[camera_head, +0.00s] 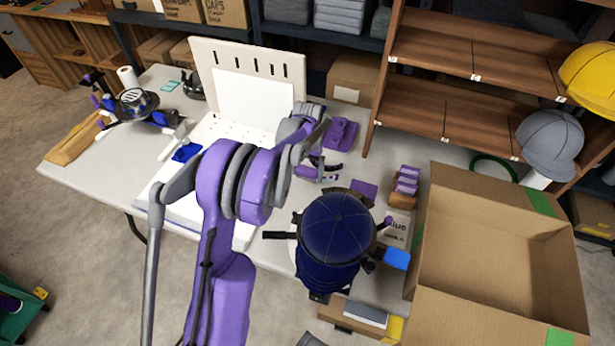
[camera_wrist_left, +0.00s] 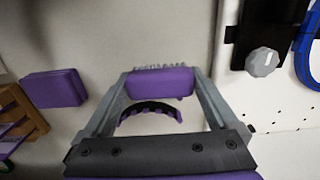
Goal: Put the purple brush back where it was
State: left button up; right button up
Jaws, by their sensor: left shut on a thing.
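My left gripper (camera_head: 318,172) reaches over the table, between the white pegboard stand and the navy cap. In the left wrist view its two grey fingers (camera_wrist_left: 160,88) are shut on the purple brush (camera_wrist_left: 160,82), a purple block with pale bristles along its far edge. In the head view the brush is mostly hidden by the gripper, and its height above the table is hard to tell. A curved black and purple piece (camera_wrist_left: 150,108) shows just below the brush in the wrist view. My right gripper is not in view.
A purple block (camera_head: 363,190) lies right of the gripper. Beyond it is a small brown box (camera_head: 401,198) with purple pieces. The navy cap (camera_head: 338,228) on its stand is close in front. The white pegboard (camera_head: 250,85) stands behind left. A large open carton (camera_head: 490,265) is at right.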

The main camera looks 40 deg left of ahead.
aim_at(307, 177)
pick_arm(q)
jog(key=shift+f, duration=1.45)
jog(key=shift+f, duration=0.1)
jog(key=o, duration=1.1)
notch_tip(307, 177, up, 12)
jog(key=shift+w+r+p, duration=0.15)
jog(key=shift+p, duration=0.25)
